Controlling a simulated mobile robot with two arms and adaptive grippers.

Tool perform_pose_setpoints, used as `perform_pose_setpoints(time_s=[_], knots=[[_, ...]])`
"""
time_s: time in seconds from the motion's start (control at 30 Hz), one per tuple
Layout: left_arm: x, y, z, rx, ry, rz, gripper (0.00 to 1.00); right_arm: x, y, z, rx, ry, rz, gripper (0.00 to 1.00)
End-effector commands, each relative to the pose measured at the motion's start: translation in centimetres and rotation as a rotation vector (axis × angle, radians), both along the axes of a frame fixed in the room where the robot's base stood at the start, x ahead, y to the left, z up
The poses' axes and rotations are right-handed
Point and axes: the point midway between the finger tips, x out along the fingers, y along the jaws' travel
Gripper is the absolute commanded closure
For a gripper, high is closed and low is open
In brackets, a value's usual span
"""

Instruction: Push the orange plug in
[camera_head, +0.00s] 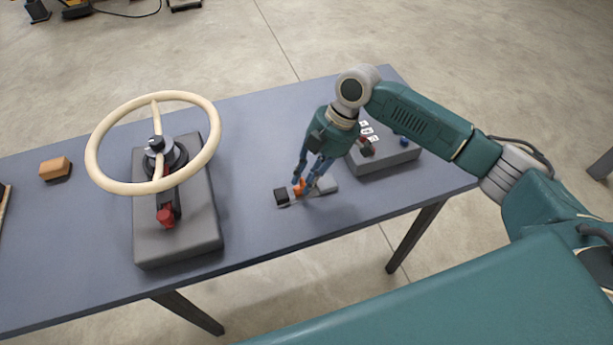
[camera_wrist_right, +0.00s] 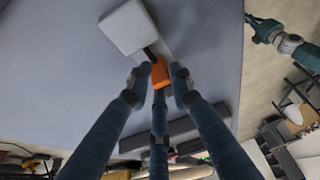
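The orange plug (camera_head: 298,188) lies low over the table, between a black socket end (camera_head: 281,197) and a flat grey piece (camera_head: 327,186). My right gripper (camera_head: 309,181) reaches down onto it. In the right wrist view the plug (camera_wrist_right: 160,73) sits between the blue fingertips, which close in on its sides. A dark stem joins it to a light grey block (camera_wrist_right: 126,27); I cannot tell how deep it sits. A teal gripper like my left one (camera_wrist_right: 262,28) shows small at the upper right of that view; its opening is unclear.
A cream steering wheel (camera_head: 91,155) stands on a grey box (camera_head: 190,235) with a red-ended lever (camera_head: 166,216). A grey control box (camera_head: 385,158) is right behind my right gripper. An orange-brown block (camera_head: 55,168) lies far left. The table front (camera_head: 255,235) is clear.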

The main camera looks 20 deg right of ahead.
Motion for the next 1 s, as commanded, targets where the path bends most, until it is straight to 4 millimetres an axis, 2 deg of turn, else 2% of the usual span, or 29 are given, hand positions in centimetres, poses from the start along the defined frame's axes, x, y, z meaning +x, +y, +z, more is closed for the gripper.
perform_pose_setpoints(time_s=[0.03,0.07,0.27,0.37,0.53,0.8,0.83,0.9,0.93,1.0], knots=[[-0.3,0.0,0.0,0.001,0.004,0.000,1.00,0.0,-0.1,0.0,-0.002,0.001,0.000,0.94],[-0.3,0.0,0.0,0.001,0.005,0.000,1.00,0.0,-0.1,0.0,-0.002,0.001,0.000,1.00],[-0.3,0.1,0.0,0.001,0.005,0.001,1.00,0.0,-0.1,0.0,-0.003,0.001,-0.001,1.00],[-0.1,0.1,0.4,0.001,0.002,0.001,1.00,0.0,0.6,0.1,-0.003,0.001,0.000,1.00],[0.3,0.0,1.6,0.000,-0.004,0.001,1.00,-0.1,3.2,0.3,0.001,0.001,0.003,1.00],[0.6,0.1,1.4,0.001,-0.008,0.001,1.00,-0.1,3.5,0.0,0.001,0.000,0.000,1.00],[0.6,0.1,1.4,0.001,-0.008,0.001,1.00,-0.1,3.5,0.0,0.001,0.000,0.000,0.81],[0.6,0.1,1.4,0.001,-0.008,0.001,1.00,-0.1,3.5,0.0,0.001,0.000,0.000,0.67],[0.6,0.1,1.4,0.001,-0.008,0.001,1.00,-0.1,3.5,0.0,0.001,0.000,0.000,0.62],[0.6,0.1,1.4,0.001,-0.008,0.001,1.00,-0.1,3.5,0.0,0.001,0.001,0.000,0.62]])
